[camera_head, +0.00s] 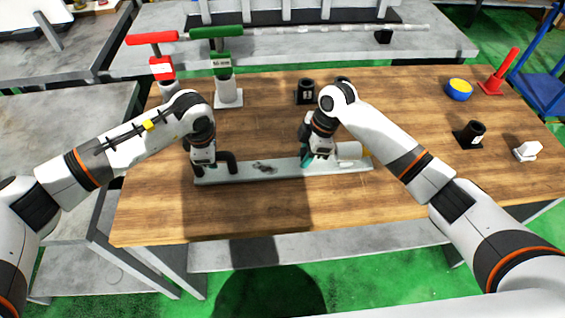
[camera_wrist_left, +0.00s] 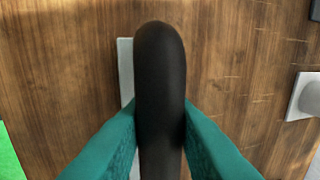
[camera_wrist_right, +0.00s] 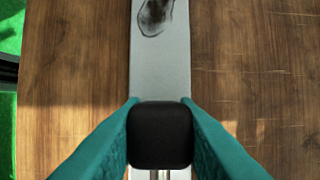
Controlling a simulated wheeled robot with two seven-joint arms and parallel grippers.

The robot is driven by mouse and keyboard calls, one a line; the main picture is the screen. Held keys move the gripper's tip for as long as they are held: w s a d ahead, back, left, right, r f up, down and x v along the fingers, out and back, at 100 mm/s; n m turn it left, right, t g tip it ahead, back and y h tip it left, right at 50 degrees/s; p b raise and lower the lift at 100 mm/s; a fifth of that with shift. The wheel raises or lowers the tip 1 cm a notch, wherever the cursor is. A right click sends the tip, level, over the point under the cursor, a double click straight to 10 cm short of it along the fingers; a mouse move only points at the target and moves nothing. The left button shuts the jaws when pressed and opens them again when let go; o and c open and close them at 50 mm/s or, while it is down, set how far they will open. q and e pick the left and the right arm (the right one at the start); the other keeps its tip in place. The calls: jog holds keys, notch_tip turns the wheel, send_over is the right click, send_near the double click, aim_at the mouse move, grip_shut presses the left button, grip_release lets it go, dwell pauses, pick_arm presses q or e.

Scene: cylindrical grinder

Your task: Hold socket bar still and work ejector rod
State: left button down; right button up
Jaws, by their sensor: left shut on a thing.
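The socket bar (camera_head: 262,168) is a long grey bar lying on the wooden table, with a dark smudge at its middle. My left gripper (camera_head: 203,168) is shut on a black upright handle at the bar's left end; the left wrist view shows the handle (camera_wrist_left: 160,75) between teal fingers. My right gripper (camera_head: 308,160) is low over the bar's right part. In the right wrist view its teal fingers press both sides of a black block (camera_wrist_right: 160,135), apparently the ejector rod's end. Thin metal rods show just below the block. A white cylinder (camera_head: 349,151) lies right of this gripper.
Red (camera_head: 162,68) and green (camera_head: 222,65) T-handled tools stand at the back left. Black holders (camera_head: 305,92) stand behind the bar. The table's front strip is clear.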

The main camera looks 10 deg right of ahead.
grip_shut()
jog(key=shift+d, duration=0.25)
pick_arm(q)
jog(key=shift+a, duration=0.1)
pick_arm(e)
jog(key=shift+d, duration=1.4)
jog(key=o, duration=0.8)
grip_release()
jog(key=shift+a, duration=0.1)
jog(key=shift+c, duration=0.2)
jog(key=shift+r, duration=4)
